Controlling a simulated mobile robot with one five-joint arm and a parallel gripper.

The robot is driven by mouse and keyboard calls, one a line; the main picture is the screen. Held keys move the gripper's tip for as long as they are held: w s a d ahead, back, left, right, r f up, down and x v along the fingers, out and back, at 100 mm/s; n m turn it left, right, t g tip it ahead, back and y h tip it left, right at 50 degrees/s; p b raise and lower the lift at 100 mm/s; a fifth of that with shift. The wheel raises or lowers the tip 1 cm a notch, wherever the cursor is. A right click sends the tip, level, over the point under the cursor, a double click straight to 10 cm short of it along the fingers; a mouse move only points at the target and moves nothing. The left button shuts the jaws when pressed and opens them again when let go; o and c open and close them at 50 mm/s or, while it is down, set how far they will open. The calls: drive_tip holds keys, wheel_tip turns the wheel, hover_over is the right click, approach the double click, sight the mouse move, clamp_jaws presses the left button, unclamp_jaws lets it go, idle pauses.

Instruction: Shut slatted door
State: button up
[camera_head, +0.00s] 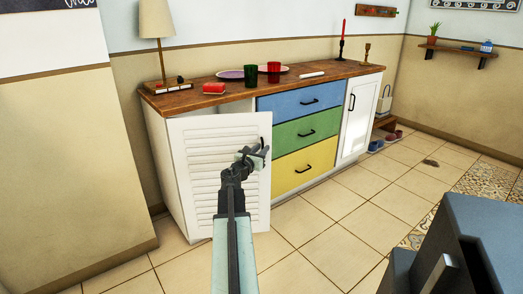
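The white slatted door (202,170) is at the left end of a white cabinet with a wooden top. My gripper (257,154) is in front of the door's right part, close to the handle. I cannot tell whether it touches the door or the handle, or whether its fingers are open.
The drawers in blue (291,101), green (294,136) and yellow (301,170) are shut. On the wooden top (225,97) stand a lamp (157,30), cups, plates and a candle. The tiled floor (330,225) in front is clear. Shoes (377,145) lie at the right.

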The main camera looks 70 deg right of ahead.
clamp_jaws()
idle(1.2)
